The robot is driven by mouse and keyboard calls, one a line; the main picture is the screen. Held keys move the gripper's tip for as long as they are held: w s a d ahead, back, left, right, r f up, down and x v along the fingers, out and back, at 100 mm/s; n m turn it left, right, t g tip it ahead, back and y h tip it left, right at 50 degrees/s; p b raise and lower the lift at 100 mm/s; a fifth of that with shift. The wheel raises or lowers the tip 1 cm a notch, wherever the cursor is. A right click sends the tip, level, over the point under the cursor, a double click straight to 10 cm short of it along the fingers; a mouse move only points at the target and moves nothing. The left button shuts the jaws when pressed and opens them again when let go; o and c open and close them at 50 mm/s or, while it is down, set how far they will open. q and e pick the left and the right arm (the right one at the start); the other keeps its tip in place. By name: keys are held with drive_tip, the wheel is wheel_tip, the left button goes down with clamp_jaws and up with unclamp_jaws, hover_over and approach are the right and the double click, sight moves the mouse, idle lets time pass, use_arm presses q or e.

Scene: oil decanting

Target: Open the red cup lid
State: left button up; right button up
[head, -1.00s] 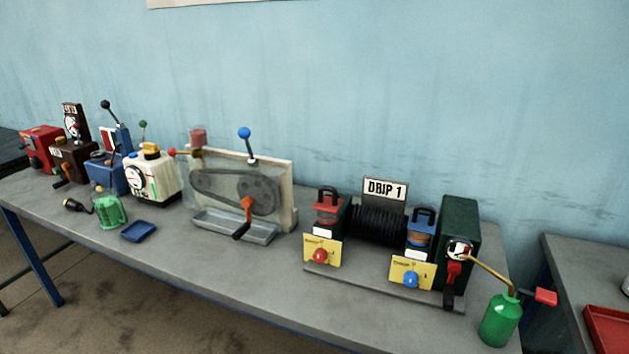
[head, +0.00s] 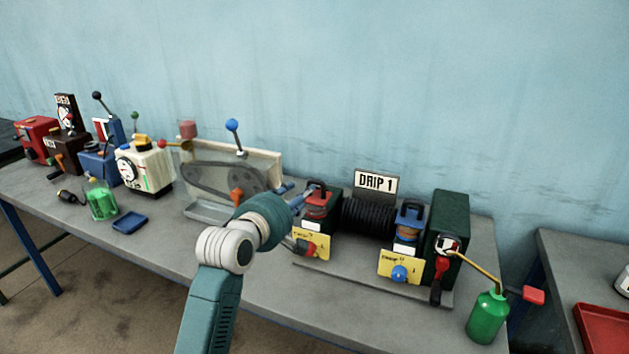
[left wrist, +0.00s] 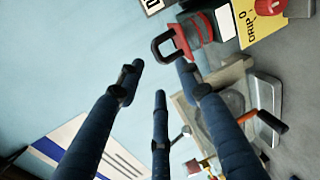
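The red cup (head: 316,210) stands on the DRIP 1 device, with its red lid on top and a dark loop handle upright on the lid. In the left wrist view the lid (left wrist: 183,40) and its handle (left wrist: 165,46) lie just beyond the fingertips. My left gripper (head: 300,197) is at the left side of the lid in the head view. In the left wrist view its blue fingers (left wrist: 160,80) are spread open with nothing between them. Whether a fingertip touches the handle cannot be told. My right gripper is not in view.
A blue-lidded cup (head: 410,222) and a black coil (head: 368,219) stand right of the red cup. A belt-drive panel (head: 262,164) is close behind my left gripper. A green oil can (head: 487,318) stands at the table's right end.

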sight(314, 181)
use_arm(q)
drive_tip(key=x, duration=0.7)
drive_tip(key=p+x, duration=0.1)
drive_tip(key=x, duration=0.2)
drive_tip(key=shift+w+d+r, duration=0.15)
drive_tip(key=shift+w+r, duration=0.1)
drive_tip(key=shift+w, duration=0.2)
clamp_jaws()
